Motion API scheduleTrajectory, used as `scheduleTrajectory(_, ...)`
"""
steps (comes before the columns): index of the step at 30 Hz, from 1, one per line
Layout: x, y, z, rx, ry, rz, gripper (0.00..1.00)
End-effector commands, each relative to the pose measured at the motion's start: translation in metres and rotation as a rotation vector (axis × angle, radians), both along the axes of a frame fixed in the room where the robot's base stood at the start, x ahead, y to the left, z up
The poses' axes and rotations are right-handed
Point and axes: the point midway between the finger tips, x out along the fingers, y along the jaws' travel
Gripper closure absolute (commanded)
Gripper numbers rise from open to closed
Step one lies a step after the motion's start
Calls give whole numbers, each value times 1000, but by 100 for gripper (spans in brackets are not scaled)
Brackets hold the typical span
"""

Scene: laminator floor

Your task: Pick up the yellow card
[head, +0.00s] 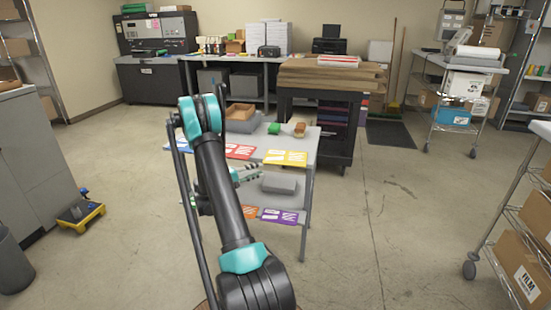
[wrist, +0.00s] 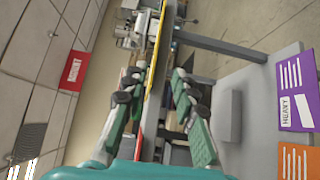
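The yellow card (head: 285,158) lies on the top shelf of the grey cart, its near part over the front edge. My gripper (head: 252,172) is at the cart's front edge, just left of and slightly below the yellow card in the head view. In the wrist view my gripper (wrist: 160,70) is open, its green fingers apart. The yellow card (wrist: 157,58) shows there edge-on as a thin strip between the fingers. I cannot tell whether either finger touches it. My arm hides part of the cart in the head view.
A red card (head: 240,151) lies left of the yellow one. A green item (head: 274,128) stands on the top shelf.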

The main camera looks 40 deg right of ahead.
Motion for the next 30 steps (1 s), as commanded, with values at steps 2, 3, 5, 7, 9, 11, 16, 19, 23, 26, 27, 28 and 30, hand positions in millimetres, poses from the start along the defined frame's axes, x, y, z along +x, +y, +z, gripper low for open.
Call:
scheduleTrajectory(2,-2,-16,0,0,0,-2,72)
scheduleTrajectory(3,-3,-23,0,0,0,-3,72)
scheduleTrajectory(5,-3,-30,0,1,0,-1,72)
scheduleTrajectory(7,-3,-37,0,1,0,-1,72)
scheduleTrajectory(9,-3,-41,0,1,0,-1,72)
scheduleTrajectory(11,-3,-43,0,1,0,0,72)
scheduleTrajectory(16,-5,-53,3,1,0,-1,72)
scheduleTrajectory(19,-7,-67,6,1,0,-2,72)
scheduleTrajectory(23,-9,-86,7,1,0,-2,72)
scheduleTrajectory(26,-10,-93,7,1,-1,-1,72)
scheduleTrajectory(27,-10,-94,7,1,-1,-1,72)
scheduleTrajectory(28,-10,-94,7,1,-1,0,72)
scheduleTrajectory(30,-9,-94,7,1,-1,0,72)
